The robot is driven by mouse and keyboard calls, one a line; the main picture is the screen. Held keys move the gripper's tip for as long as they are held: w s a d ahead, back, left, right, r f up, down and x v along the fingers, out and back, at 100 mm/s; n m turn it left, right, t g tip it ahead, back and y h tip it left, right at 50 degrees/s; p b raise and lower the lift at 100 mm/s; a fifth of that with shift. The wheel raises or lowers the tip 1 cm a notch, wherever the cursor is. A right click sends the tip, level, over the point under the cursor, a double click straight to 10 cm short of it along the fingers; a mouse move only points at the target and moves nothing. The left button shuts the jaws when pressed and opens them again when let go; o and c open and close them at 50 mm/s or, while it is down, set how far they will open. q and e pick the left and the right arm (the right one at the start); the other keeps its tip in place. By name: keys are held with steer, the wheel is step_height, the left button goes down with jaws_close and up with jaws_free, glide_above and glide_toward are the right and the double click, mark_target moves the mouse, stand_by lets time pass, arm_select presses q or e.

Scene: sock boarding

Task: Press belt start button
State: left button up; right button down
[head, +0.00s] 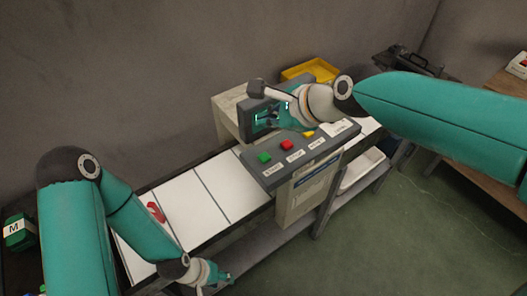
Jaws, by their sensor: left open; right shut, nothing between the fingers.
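The grey control panel (329,147) is mounted over the belt and carries a green button (264,157), a red button (287,145) and a yellow button (308,133). Small labels lie beside the buttons, but I cannot read them. My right gripper (271,120) is shut and empty, above and behind the green and red buttons, in front of a dark display box (252,105). It appears apart from the buttons. My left gripper (222,279) is open and low at the near side of the belt (190,208), well away from the panel.
A red item (156,212) lies on the white belt, partly behind my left arm. A yellow bin (311,70) stands behind the machine. A green box marked M (18,232) is at the far left. A wooden table (507,84) stands at the right. Green floor is clear at the lower right.

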steer(key=b, duration=0.7)
glide_above(266, 158)
step_height(266, 158, down, 7)
steer(key=shift+f+b, duration=0.6)
steer(key=shift+f, duration=0.45)
steer(key=shift+f, duration=0.1)
stand_by(0.3)
steer(key=shift+f, duration=0.25)
